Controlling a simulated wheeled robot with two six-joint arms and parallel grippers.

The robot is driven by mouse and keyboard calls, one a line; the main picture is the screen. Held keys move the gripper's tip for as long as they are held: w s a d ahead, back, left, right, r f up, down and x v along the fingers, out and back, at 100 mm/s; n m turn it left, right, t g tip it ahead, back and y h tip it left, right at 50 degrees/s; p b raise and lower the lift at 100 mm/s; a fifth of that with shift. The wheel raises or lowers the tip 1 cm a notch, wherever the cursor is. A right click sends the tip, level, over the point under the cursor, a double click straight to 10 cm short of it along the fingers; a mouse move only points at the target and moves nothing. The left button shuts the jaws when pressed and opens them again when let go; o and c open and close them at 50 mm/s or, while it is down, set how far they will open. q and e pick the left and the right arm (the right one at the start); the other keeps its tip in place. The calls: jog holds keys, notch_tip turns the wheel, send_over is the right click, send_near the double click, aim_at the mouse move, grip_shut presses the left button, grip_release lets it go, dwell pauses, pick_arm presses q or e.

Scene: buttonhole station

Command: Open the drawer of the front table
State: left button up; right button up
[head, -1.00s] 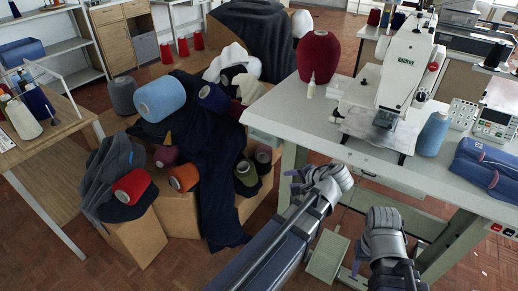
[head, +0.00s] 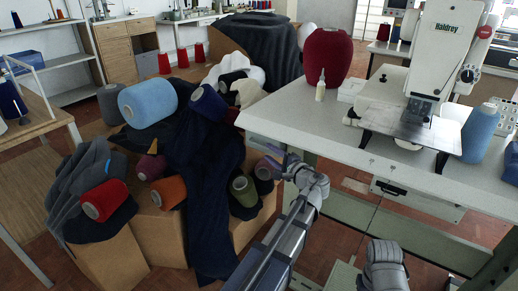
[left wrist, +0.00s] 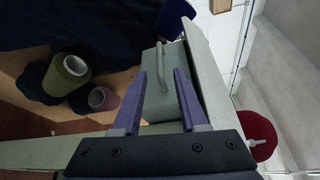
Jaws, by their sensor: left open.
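The front table (head: 320,125) carries the sewing machine. Its drawer (left wrist: 152,103) shows in the left wrist view as a grey-green box under the tabletop, with a light bar handle (left wrist: 163,66). My left gripper (left wrist: 159,72) is open, its two purple fingers pointing at the drawer, with the handle showing between the fingertips. I cannot tell whether they touch it. In the head view my left gripper (head: 272,163) is low by the table's left edge, partly hidden by its wrist. Of my right arm only a link shows; its gripper is not in view.
Cardboard boxes (head: 105,258) with dark cloth and several yarn cones stand close to the left of the table. An olive cone (head: 243,190) is near my left gripper. A maroon cone (head: 327,55) and a small bottle (head: 320,88) stand on the tabletop.

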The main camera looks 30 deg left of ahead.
aim_at(259, 145)
pick_arm(q)
jog(key=x, duration=0.7)
jog(key=shift+w+a+b, duration=0.1)
jog(key=shift+a+b, duration=0.25)
grip_shut()
dwell(1.1)
